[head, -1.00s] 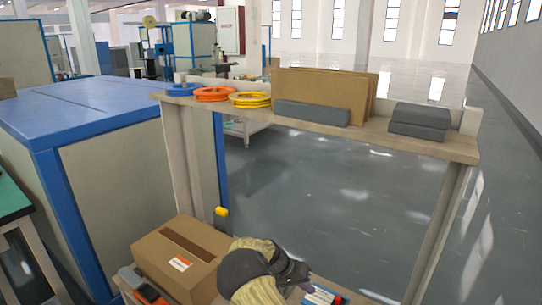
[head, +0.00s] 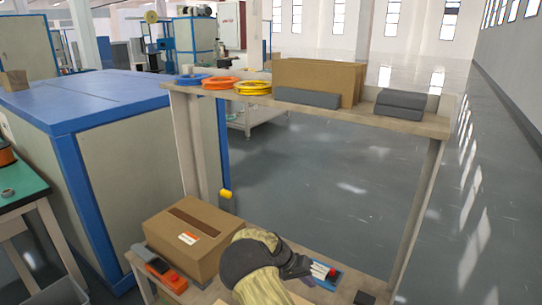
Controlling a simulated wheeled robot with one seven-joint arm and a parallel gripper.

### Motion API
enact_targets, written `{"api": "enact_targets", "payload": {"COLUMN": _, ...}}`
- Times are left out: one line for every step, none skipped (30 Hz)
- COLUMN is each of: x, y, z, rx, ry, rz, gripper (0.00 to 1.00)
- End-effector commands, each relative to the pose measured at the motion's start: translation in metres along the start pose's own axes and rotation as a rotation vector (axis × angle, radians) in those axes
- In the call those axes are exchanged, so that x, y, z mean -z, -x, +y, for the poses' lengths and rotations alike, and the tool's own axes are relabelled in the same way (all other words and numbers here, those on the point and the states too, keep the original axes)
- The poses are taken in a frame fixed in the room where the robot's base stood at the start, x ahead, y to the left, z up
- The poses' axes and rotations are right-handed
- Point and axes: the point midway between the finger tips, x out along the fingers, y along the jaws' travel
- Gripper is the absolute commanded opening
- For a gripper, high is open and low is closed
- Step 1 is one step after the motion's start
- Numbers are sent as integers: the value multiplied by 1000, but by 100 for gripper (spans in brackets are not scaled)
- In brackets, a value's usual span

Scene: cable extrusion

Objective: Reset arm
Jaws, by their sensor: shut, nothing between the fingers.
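My arm reaches up from the bottom edge of the head view, over the front of the wooden bench. My gripper (head: 298,267) is dark and at the arm's end, pointing right. It is shut, and I see nothing held in it. Its tips show just left of a small blue item (head: 329,278) with a red knob and pale strips. I cannot tell whether they touch. My forearm hides part of the bench top.
A cardboard box (head: 194,242) stands left of my arm, beside an orange-red item (head: 173,281). A dark block (head: 364,298) lies at right. The upper shelf (head: 300,106) holds coloured cable coils, cardboard sheets and grey blocks. Open floor (head: 330,170) lies beyond.

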Motion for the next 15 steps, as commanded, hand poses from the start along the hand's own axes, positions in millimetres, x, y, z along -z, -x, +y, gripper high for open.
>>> {"api": "enact_targets", "payload": {"x": -1, "y": 0, "z": 4, "rx": 9, "ry": -2, "rz": -8, "gripper": 0}}
{"api": "enact_targets", "payload": {"x": -1, "y": 1, "z": 6, "rx": 16, "ry": -2, "rz": -12, "gripper": 0}}
{"api": "enact_targets", "payload": {"x": -2, "y": 1, "z": 8, "rx": 24, "ry": -3, "rz": -19, "gripper": 0}}
{"api": "enact_targets", "payload": {"x": -3, "y": 1, "z": 10, "rx": 30, "ry": -2, "rz": -24, "gripper": 0}}
{"api": "enact_targets", "payload": {"x": -4, "y": 1, "z": 12, "rx": 37, "ry": -3, "rz": -28, "gripper": 0}}
{"api": "enact_targets", "payload": {"x": -4, "y": 2, "z": 16, "rx": 48, "ry": -3, "rz": -34, "gripper": 0}}
{"api": "enact_targets", "payload": {"x": -6, "y": 2, "z": 18, "rx": 56, "ry": -2, "rz": -39, "gripper": 0}}
{"api": "enact_targets", "payload": {"x": -6, "y": 3, "z": 20, "rx": 64, "ry": -1, "rz": -44, "gripper": 0}}
{"api": "enact_targets", "payload": {"x": -8, "y": 4, "z": 24, "rx": 77, "ry": -2, "rz": -52, "gripper": 0}}
{"api": "enact_targets", "payload": {"x": -10, "y": 4, "z": 27, "rx": 86, "ry": -2, "rz": -58, "gripper": 0}}
{"api": "enact_targets", "payload": {"x": -10, "y": 5, "z": 30, "rx": 97, "ry": -1, "rz": -63, "gripper": 0}}
{"api": "enact_targets", "payload": {"x": -13, "y": 6, "z": 34, "rx": 111, "ry": 0, "rz": -70, "gripper": 0}}
{"api": "enact_targets", "payload": {"x": -14, "y": 7, "z": 38, "rx": 124, "ry": 0, "rz": -76, "gripper": 0}}
{"api": "enact_targets", "payload": {"x": -16, "y": 7, "z": 41, "rx": 136, "ry": 1, "rz": -83, "gripper": 0}}
{"api": "enact_targets", "payload": {"x": -18, "y": 9, "z": 46, "rx": 155, "ry": 2, "rz": -90, "gripper": 0}}
